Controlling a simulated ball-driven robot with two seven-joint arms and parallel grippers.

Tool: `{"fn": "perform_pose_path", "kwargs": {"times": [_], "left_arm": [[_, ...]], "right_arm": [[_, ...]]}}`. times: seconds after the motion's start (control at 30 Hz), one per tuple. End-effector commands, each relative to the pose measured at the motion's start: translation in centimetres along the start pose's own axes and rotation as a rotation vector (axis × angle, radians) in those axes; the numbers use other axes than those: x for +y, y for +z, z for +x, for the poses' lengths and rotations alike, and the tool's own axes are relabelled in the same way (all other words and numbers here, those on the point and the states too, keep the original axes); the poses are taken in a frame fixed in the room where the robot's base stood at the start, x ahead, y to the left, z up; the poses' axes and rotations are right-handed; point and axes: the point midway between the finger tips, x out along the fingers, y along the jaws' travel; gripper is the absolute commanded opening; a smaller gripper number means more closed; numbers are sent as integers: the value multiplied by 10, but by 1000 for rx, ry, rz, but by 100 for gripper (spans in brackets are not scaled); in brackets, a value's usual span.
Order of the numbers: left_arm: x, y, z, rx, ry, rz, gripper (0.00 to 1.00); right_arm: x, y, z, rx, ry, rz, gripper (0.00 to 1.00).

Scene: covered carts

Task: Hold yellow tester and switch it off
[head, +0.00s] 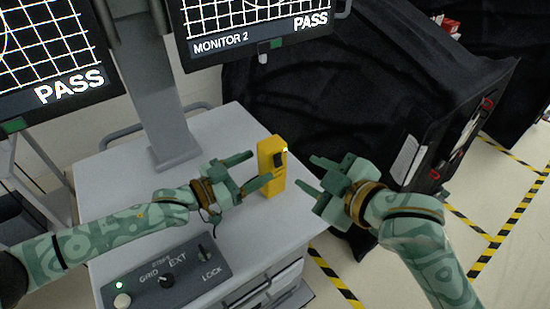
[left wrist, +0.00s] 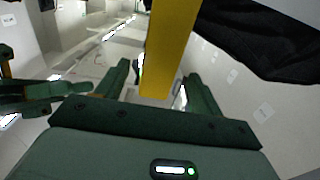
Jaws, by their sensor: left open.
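The yellow tester (head: 270,165) stands upright near the right edge of the grey cart top, with a dark part and a small bright spot on its right-facing side. My left gripper (head: 258,168) is open at the tester's left, one finger reaching behind it and the other across its front. In the left wrist view the yellow tester (left wrist: 168,50) shows between the two spread fingers, with room on both sides. My right gripper (head: 308,173) is open and empty to the right of the tester, its fingers pointing at it and apart from it. The switch's setting is too small to tell.
A control box (head: 168,275) with knobs sits at the cart's front left. A monitor post (head: 165,120) rises from the cart top (head: 112,180) at the back, bearing Monitor 2 (head: 255,28). A black-covered cart (head: 330,90) stands behind. Yellow-black floor tape lies at right.

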Motion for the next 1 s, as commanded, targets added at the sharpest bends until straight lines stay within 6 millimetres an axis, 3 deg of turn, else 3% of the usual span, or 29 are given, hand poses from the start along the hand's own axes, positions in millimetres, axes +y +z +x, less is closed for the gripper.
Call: {"fn": "perform_pose_path", "kwargs": {"times": [0.07, 0.2, 0.4, 0.83, 0.87, 1.0], "left_arm": [[0, 20, 0, -2, -1, -1, 67], [1, 17, 34, 2, 2, 1, 67], [0, 18, 64, 0, 1, 1, 67], [0, 18, 75, -1, 0, 0, 67], [0, 18, 75, -1, 0, 0, 62], [0, 17, 75, -1, 0, 0, 23]], "right_arm": [[0, 0, 0, 0, 0, 0, 36], [0, 0, 0, 0, 0, 0, 36], [0, 0, 0, 0, 0, 0, 36], [0, 0, 0, 0, 0, 0, 36], [0, 0, 0, 0, 0, 0, 36], [0, 0, 0, 0, 0, 0, 36]]}}
